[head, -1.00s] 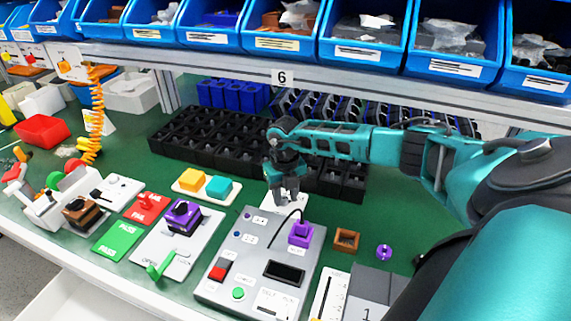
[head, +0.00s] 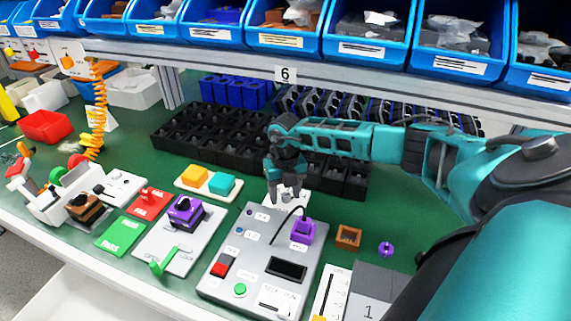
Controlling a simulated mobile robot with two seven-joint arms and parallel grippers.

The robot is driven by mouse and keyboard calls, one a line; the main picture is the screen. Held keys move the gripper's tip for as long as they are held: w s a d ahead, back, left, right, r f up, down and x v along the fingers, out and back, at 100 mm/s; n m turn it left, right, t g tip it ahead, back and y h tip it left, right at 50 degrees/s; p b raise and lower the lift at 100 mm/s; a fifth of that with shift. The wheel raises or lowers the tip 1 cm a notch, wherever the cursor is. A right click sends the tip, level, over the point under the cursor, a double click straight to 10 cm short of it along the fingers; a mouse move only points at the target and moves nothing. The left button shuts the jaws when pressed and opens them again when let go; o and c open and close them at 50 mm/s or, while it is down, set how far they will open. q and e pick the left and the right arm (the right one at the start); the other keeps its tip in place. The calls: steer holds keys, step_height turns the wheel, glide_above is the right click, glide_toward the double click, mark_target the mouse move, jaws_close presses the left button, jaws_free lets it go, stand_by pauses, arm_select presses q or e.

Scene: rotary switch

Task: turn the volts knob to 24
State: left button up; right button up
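A small white plate (head: 271,203) lies on the green bench, behind the grey control panel. My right gripper (head: 285,195) points down over this plate, with its fingertips low at a small grey knob or post that they partly cover. I cannot tell whether the fingers touch it or stand apart from it. No volts label or number 24 can be read at this size, and the knob's pointing direction is hidden. My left gripper is not in view.
The grey panel (head: 228,290) with a purple plug (head: 303,231) and cable stands just in front of my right gripper. Black bins (head: 215,135) stand behind it. A brown square (head: 348,238) and a purple knob (head: 386,249) lie to the right.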

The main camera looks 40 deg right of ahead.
mark_target(285, 195)
steer(key=shift+r, duration=0.1)
steer(key=shift+r, duration=0.3)
step_height(285, 195, up, 12)
stand_by(0.3)
stand_by(0.5)
